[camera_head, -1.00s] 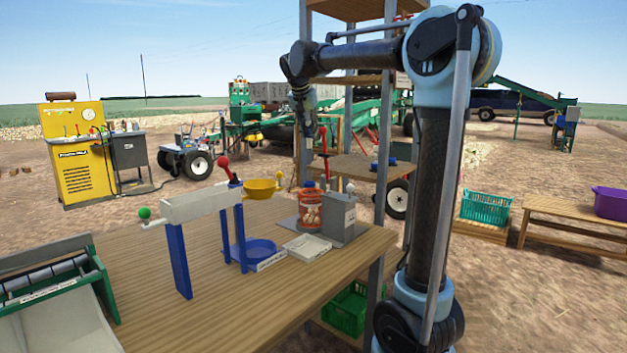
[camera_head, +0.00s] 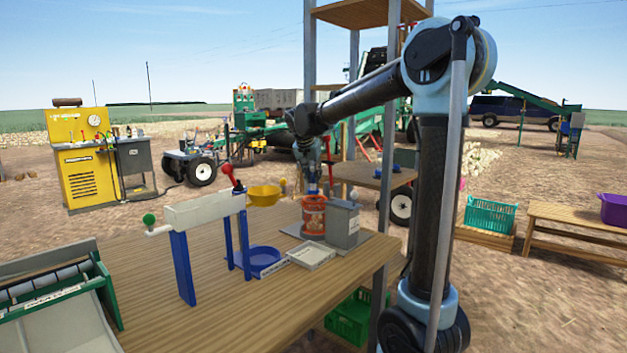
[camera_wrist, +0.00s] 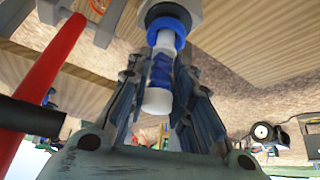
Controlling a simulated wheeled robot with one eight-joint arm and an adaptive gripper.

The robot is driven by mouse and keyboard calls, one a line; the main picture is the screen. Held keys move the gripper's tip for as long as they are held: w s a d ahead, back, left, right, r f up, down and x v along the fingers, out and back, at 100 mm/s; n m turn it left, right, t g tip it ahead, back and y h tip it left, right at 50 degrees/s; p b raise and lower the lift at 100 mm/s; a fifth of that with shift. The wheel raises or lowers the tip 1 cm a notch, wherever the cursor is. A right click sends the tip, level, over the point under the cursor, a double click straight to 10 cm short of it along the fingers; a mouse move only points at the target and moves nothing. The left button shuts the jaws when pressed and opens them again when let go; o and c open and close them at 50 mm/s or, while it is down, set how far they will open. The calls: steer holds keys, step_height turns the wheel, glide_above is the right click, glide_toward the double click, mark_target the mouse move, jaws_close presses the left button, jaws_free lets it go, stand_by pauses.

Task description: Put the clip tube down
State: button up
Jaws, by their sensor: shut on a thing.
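The clip tube (camera_wrist: 160,75), white with blue bands, sits between the fingers of my gripper (camera_wrist: 157,88) in the wrist view. My gripper is shut on it. A pale grey round part shows at the tube's far end. In the head view my gripper (camera_head: 313,180) points down just above an orange tub (camera_head: 313,214) on the wooden table (camera_head: 215,310). A small blue piece of the tube shows below the fingers there. I cannot tell whether the tube touches the tub.
The front table top is clear.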

steer(key=shift+f, duration=0.4)
steer(key=shift+f, duration=0.2)
steer(key=o, duration=1)
steer(key=shift+c, duration=0.2)
steer(key=shift+s+r, duration=0.1)
steer(key=shift+r, duration=0.4)
steer(key=v, duration=1.1)
steer(key=shift+r, duration=0.2)
steer(key=shift+s+a, duration=0.1)
